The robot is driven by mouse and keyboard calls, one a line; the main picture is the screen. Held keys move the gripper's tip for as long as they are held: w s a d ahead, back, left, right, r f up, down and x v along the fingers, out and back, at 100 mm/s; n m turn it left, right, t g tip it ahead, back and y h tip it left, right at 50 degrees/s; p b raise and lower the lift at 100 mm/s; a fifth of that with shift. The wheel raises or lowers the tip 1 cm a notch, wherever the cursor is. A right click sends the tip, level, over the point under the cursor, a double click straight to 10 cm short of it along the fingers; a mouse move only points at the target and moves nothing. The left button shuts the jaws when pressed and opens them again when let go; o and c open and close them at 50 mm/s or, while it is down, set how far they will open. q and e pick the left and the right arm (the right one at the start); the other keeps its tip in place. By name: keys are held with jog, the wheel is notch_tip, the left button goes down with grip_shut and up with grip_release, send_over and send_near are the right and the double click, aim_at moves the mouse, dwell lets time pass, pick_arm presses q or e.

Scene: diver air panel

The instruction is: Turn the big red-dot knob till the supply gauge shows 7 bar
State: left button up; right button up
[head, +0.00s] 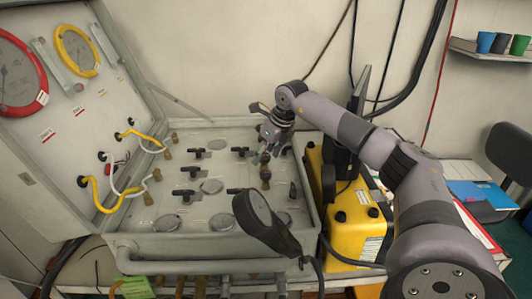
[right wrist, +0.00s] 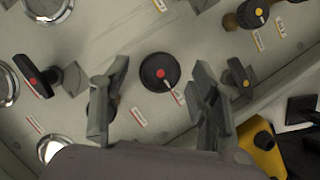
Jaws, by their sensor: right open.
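The big round black knob with a red dot (right wrist: 160,73) is on the grey panel in the right wrist view. My right gripper (right wrist: 157,95) is open, with one finger on each side of the knob and visible gaps between. In the head view, my right gripper (head: 269,150) is over the panel's back right part and hides what is under it. A large red-rimmed gauge (head: 42,97) and a smaller yellow-rimmed gauge (head: 62,31) are in the lid at the left. I cannot read their needles or tell which is the supply gauge. My left gripper is not in view.
A smaller red-dot lever (right wrist: 34,80) and yellow-dot knobs (right wrist: 244,78) flank the knob. Several black valves and round dials cover the panel (head: 240,250). A dark round-headed object (head: 254,212) rises at its front. A yellow case (head: 352,235) stands right of the panel.

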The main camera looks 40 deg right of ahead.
jog(key=c, duration=1.2)
jog(key=shift+o, duration=0.2)
